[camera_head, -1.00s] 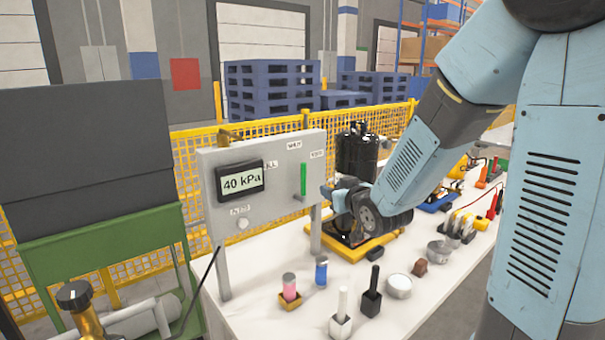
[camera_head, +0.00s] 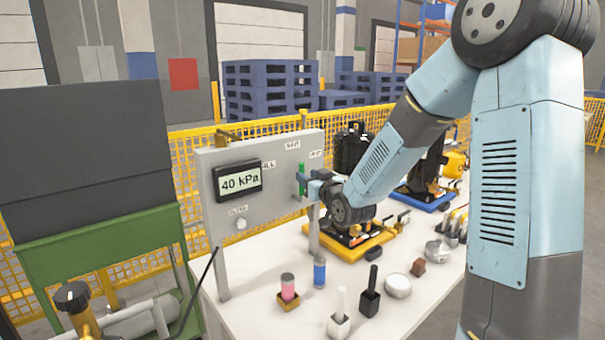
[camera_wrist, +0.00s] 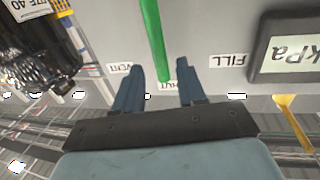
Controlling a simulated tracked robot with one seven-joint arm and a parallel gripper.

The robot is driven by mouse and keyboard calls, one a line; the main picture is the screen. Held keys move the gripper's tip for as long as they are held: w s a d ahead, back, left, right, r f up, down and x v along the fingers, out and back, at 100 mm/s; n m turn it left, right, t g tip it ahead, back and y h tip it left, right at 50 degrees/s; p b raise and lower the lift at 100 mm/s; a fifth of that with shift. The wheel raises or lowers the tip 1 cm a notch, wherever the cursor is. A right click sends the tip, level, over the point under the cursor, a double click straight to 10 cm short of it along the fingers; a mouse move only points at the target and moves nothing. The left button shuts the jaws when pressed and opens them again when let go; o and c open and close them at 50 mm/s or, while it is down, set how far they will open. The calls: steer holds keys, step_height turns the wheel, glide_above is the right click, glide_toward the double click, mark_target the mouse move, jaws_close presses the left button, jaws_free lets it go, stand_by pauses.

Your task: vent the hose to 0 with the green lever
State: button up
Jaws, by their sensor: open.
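The green lever (camera_head: 302,167) is on the grey panel (camera_head: 222,224), below the SHUT label (camera_head: 292,145). In the wrist view the lever (camera_wrist: 152,35) comes down from the top edge, its end near the upside-down SHUT label (camera_wrist: 172,86). My gripper (camera_head: 301,184) is at the panel and partly covers the lever. In the wrist view my gripper (camera_wrist: 158,84) is open, with one finger on each side of the lever's end and gaps showing. The gauge display (camera_head: 240,181) reads 40 kPa. The VENT label (camera_wrist: 125,67) and FILL label (camera_wrist: 230,60) flank the lever.
A knob (camera_head: 241,224) sits low on the panel. On the white table (camera_head: 250,318) are a pink cylinder (camera_head: 288,284), a blue cylinder (camera_head: 319,271), and black (camera_head: 370,299) and white (camera_head: 340,322) handled blocks.

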steer(key=shift+x, duration=2.4)
steer(key=shift+c, duration=0.2)
jaws_close()
